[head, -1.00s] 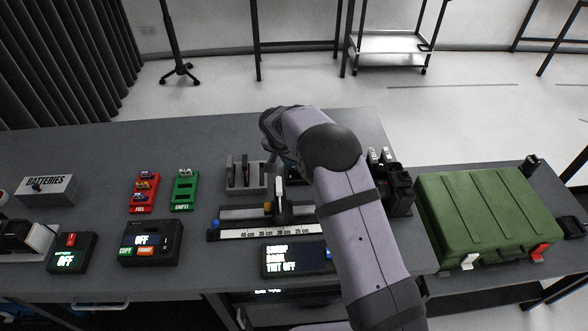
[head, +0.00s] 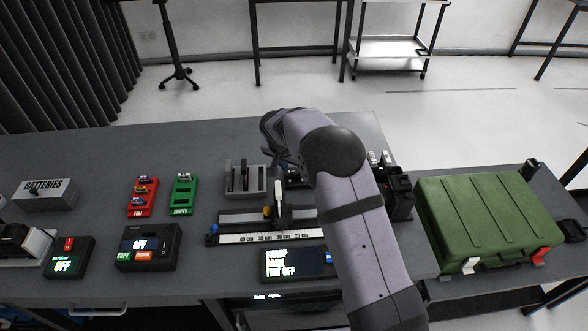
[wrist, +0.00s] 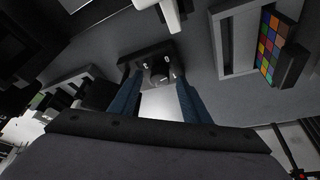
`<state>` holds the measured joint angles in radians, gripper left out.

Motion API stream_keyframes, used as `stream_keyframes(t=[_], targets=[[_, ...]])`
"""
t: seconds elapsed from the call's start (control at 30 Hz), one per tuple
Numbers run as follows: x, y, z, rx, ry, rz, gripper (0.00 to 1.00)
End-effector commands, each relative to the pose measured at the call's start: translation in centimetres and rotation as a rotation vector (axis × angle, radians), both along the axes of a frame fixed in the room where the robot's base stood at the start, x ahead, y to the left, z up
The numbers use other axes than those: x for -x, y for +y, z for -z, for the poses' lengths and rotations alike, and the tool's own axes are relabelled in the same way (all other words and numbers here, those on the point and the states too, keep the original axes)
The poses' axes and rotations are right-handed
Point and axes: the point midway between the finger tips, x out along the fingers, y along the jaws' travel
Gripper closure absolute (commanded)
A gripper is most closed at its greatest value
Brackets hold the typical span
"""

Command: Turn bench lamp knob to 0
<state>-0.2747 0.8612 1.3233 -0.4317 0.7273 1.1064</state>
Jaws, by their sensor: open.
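A dark box with a round dark knob (wrist: 160,72) and small white marks around it shows in the wrist view; I take it for the bench lamp knob. My gripper (wrist: 153,78) is open, with one blue finger on each side of the knob in that view. The knob appears between the fingertips, a little right of the middle. I cannot tell whether the fingers are around it or above it, and no contact is clear. In the head view my own arm hides the knob and the fingertips. The knob's setting is too small to read.
A ruler slide (head: 265,237) and a display box (head: 292,263) stand left of my arm. A grey holder (head: 245,181) is behind the slide. Black equipment (head: 400,195) and a green case (head: 488,222) are on the right. A colour chart (wrist: 272,45) shows in the wrist view.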

Motion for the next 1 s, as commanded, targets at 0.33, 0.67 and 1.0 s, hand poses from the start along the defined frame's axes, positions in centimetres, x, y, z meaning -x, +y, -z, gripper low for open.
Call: stream_keyframes(t=[0.33, 0.67, 1.0], targets=[[1.4, 0.9, -3.8, -0.002, -0.003, -0.002, 0.57], [2.2, 1.4, -6.1, 0.000, 0.000, -0.002, 0.57], [2.2, 1.3, -6.2, -0.002, 0.001, 0.004, 0.57]])
